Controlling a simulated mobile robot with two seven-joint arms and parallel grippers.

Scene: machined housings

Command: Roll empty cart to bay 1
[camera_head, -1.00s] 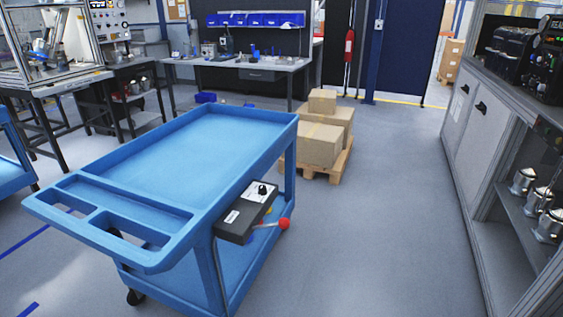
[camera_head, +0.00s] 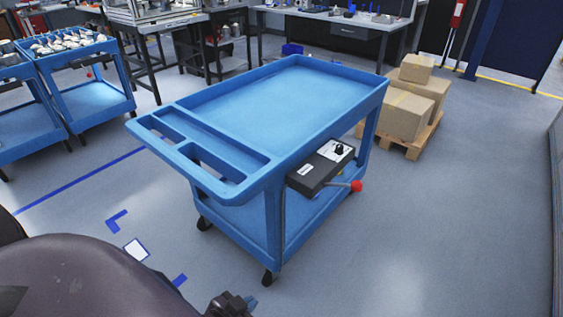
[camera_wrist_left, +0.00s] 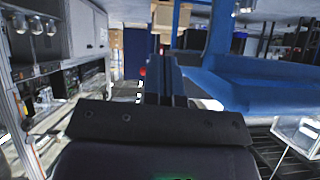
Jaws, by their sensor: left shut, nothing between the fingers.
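The empty blue cart (camera_head: 290,100) stands upright on its casters in the middle of the head view. Its top tray is bare, and its handle end with cut-outs (camera_head: 190,160) points to the left and toward me. A black control box (camera_head: 320,168) with a red-knobbed lever (camera_head: 356,186) is on its near right side. My left gripper (camera_head: 232,304) is low at the bottom edge, shut and empty, apart from the cart. In the left wrist view its fingers (camera_wrist_left: 166,78) are together, with blue cart structure (camera_wrist_left: 245,80) beyond. My right gripper is out of view.
Blue floor corner marks (camera_head: 118,220) and a white square (camera_head: 136,249) lie left of the cart. Another blue cart with parts (camera_head: 90,98) stands at the left. A pallet (camera_head: 428,137) with cardboard boxes (camera_head: 405,113) is behind right. The right floor is clear.

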